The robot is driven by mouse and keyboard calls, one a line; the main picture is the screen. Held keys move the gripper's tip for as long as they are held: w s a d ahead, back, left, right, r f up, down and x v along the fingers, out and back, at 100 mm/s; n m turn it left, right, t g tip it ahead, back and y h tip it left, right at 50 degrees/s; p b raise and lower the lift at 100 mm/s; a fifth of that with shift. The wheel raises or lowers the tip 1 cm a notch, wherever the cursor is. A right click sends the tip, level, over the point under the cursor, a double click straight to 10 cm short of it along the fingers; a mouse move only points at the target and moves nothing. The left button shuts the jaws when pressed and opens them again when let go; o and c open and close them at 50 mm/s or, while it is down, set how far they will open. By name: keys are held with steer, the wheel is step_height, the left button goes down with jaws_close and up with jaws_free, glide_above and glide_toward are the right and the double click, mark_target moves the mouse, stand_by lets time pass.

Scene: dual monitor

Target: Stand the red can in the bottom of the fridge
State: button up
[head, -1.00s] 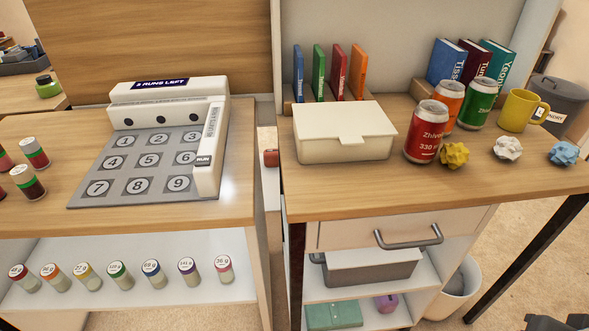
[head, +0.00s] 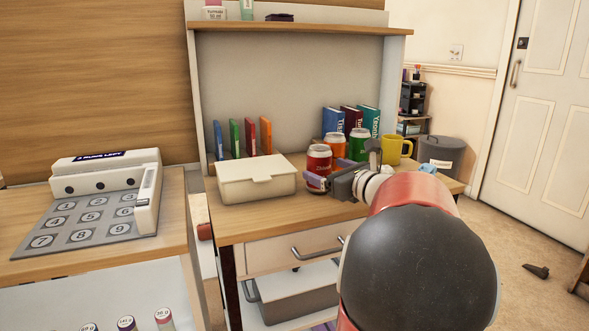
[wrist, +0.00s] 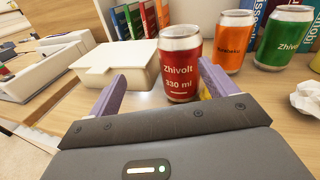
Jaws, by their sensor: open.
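The red can (head: 319,163) stands upright on the wooden desk, beside the orange can (head: 333,145) and the green can (head: 359,145). In the wrist view the red can (wrist: 180,62) is ahead of my gripper (wrist: 162,88), between the lines of its two purple fingers but nearer the right one. My gripper (head: 330,180) is open and empty, low over the desk in front of the can. The right finger partly overlaps a yellow crumpled ball (wrist: 206,91). No fridge is visible.
A white lidded box (head: 256,180) stands left of the can. Upright books (head: 352,120), a yellow mug (head: 396,150) and a white crumpled ball (wrist: 306,99) are around the cans. A drawer handle (head: 318,249) juts out below the desktop.

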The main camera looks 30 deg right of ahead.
mark_target(328, 161)
steer(key=d, duration=0.1)
steer(key=d+m+h, duration=0.1)
steer(key=d, duration=0.1)
steer(key=shift+w+r+m+t, duration=0.15)
steer(key=shift+w+m+t, duration=0.15)
steer(key=shift+w, duration=1.05)
steer(key=w, duration=0.5)
steer(key=shift+w+p, duration=0.15)
steer(key=shift+p, duration=0.2)
steer(key=shift+f, duration=0.2)
steer(key=c, duration=1.2)
steer(key=shift+r, duration=0.1)
steer(key=shift+c, duration=1)
steer(key=shift+r, duration=0.1)
